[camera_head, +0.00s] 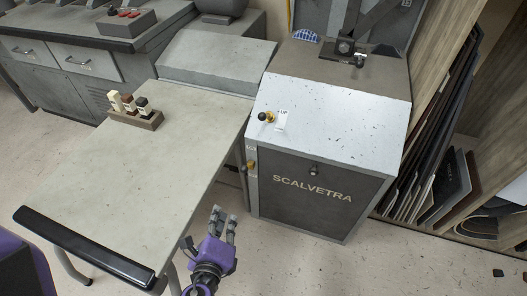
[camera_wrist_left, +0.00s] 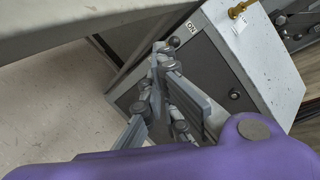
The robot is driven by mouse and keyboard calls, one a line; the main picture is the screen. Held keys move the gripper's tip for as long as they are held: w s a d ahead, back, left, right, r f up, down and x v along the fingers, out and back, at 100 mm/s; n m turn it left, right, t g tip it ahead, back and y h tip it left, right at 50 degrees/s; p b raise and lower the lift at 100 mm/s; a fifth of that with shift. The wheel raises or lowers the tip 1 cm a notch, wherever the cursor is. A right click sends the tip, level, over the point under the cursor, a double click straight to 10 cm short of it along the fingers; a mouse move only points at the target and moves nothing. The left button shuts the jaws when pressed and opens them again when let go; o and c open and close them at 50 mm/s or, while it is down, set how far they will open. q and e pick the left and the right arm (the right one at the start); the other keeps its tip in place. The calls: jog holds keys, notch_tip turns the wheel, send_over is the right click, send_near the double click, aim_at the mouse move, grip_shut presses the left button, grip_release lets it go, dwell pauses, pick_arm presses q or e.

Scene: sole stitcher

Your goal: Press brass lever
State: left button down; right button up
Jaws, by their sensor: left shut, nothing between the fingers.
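The brass lever (camera_head: 269,117) with a black ball knob sits on the sloped light top of the SCALVETRA machine (camera_head: 330,125), beside a small label reading UP. Its brass part also shows at the top of the left wrist view (camera_wrist_left: 238,10). A second small brass-coloured knob (camera_head: 251,166) is on the machine's left side. My left gripper (camera_head: 226,216), purple with grey fingers, is below and left of the machine's front, apart from both. In the left wrist view its fingers (camera_wrist_left: 162,62) are shut and empty, overlapping the dark front panel. My right gripper is not in view.
A grey worktable (camera_head: 185,125) with a dark padded front edge (camera_head: 85,245) stands left of the machine. Sheets (camera_head: 440,140) lean in a wooden rack at right. The floor before the machine is clear.

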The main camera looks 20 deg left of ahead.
aim_at(265, 117)
pick_arm(q)
jog(key=w+d+r+m+t+b, duration=0.2)
jog(key=w+m+t+b, duration=0.1)
jog(key=w+m, duration=0.2)
jog(key=w+d+r+m+t+h+b, duration=0.1)
jog(key=w+d+r+m+t+b, duration=0.2)
jog(key=w+m+b, duration=0.1)
jog(key=w+m, duration=0.1)
jog(key=w, duration=0.1)
jog(key=shift+w+m, duration=0.3)
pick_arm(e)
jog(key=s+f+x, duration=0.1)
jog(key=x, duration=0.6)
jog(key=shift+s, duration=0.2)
pick_arm(q)
jog(key=shift+r, duration=0.1)
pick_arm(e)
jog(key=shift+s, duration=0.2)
pick_arm(q)
jog(key=r+p+x, duration=0.1)
jog(key=r+x, duration=0.1)
jog(key=x, duration=1)
jog(key=shift+r+p, duration=0.35)
jog(key=shift+r, duration=0.05)
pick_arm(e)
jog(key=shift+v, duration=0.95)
